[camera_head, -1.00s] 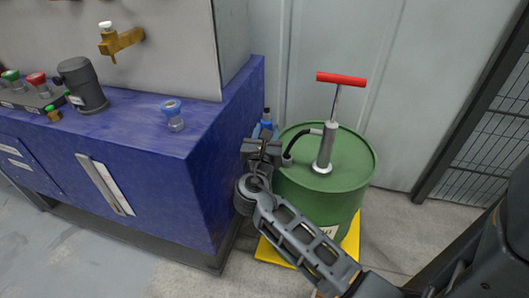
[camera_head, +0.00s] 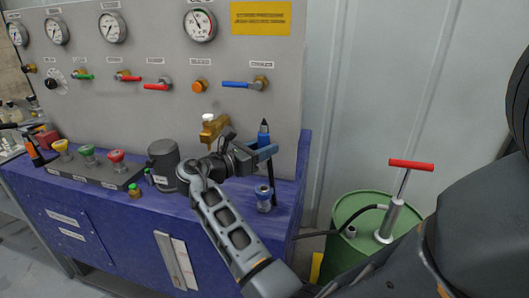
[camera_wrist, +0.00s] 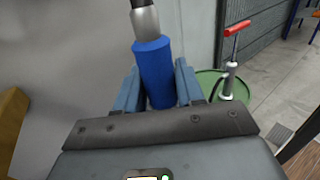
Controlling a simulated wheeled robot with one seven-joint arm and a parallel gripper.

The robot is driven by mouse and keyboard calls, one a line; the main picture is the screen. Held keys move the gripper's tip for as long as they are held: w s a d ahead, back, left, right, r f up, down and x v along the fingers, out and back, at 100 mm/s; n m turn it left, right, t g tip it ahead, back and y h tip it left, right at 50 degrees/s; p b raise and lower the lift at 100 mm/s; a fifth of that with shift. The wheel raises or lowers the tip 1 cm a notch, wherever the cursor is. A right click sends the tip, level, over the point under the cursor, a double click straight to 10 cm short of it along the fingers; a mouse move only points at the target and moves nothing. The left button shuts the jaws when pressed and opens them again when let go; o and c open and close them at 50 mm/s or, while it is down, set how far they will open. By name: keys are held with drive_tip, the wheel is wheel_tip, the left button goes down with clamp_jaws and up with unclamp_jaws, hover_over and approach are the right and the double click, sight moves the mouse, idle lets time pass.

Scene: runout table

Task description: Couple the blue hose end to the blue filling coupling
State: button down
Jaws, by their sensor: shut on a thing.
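My gripper (camera_head: 266,151) is shut on the blue hose end (camera_head: 264,136), which stands roughly upright with a dark tip at the top in the head view. In the wrist view the blue hose end (camera_wrist: 154,74) sits between both jaws, its silver part beyond it at the top edge.
A brass tap (camera_head: 213,128) and a dark grey cylinder (camera_head: 163,160) are close left of my gripper. The gauge panel (camera_head: 165,75) rises behind. A green drum (camera_head: 347,212) with a red-handled pump (camera_head: 396,205) and black hose stands right of the bench.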

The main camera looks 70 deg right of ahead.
sight(261, 167)
idle(0.4)
drive_tip(key=shift+f+b, duration=1)
drive_tip(key=shift+f, duration=1.9)
drive_tip(key=shift+p, duration=1.05)
drive_tip(key=shift+f+b, duration=1)
drive_tip(key=shift+f, duration=1.35)
drive_tip(key=c, duration=0.6)
unclamp_jaws()
drive_tip(key=shift+b+v, duration=0.75)
drive_tip(key=shift+v, duration=3.2)
